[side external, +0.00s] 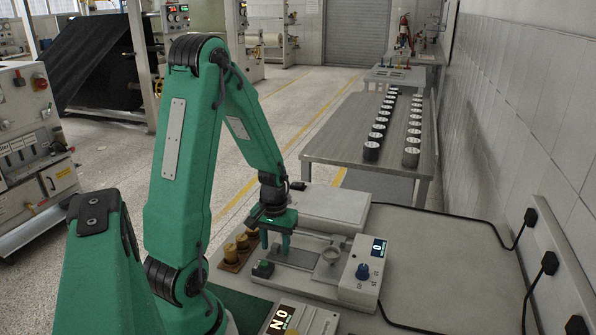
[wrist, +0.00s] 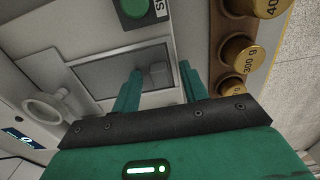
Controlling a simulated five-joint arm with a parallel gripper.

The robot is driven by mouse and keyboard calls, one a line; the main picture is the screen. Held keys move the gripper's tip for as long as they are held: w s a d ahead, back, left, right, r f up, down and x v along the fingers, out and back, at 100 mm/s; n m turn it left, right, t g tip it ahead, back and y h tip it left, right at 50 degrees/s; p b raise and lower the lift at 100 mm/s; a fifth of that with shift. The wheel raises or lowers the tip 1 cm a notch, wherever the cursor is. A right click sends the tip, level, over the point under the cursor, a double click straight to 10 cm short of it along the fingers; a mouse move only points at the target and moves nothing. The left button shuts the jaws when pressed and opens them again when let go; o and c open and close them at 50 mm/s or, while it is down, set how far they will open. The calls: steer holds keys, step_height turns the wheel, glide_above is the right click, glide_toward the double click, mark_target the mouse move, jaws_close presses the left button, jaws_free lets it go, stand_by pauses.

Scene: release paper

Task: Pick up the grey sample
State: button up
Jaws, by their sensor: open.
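A flat grey rectangle (wrist: 105,73) lies in a pale frame on the white bench instrument (side external: 325,283). It looks like the grey sample, but I cannot tell it surely from the instrument's plate. In the side view the grey plate (side external: 298,256) shows just right of my gripper. My gripper (side external: 275,243) points down over the left part of the instrument.
Brass weights (wrist: 238,55) stand in a wooden block (side external: 232,262) close left of my gripper. A white box (side external: 325,206) stands behind.

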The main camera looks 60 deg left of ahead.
stand_by(0.3)
jaws_close()
steer(key=shift+r, duration=0.15)
step_height(320, 180, up, 10)
stand_by(0.9)
stand_by(0.4)
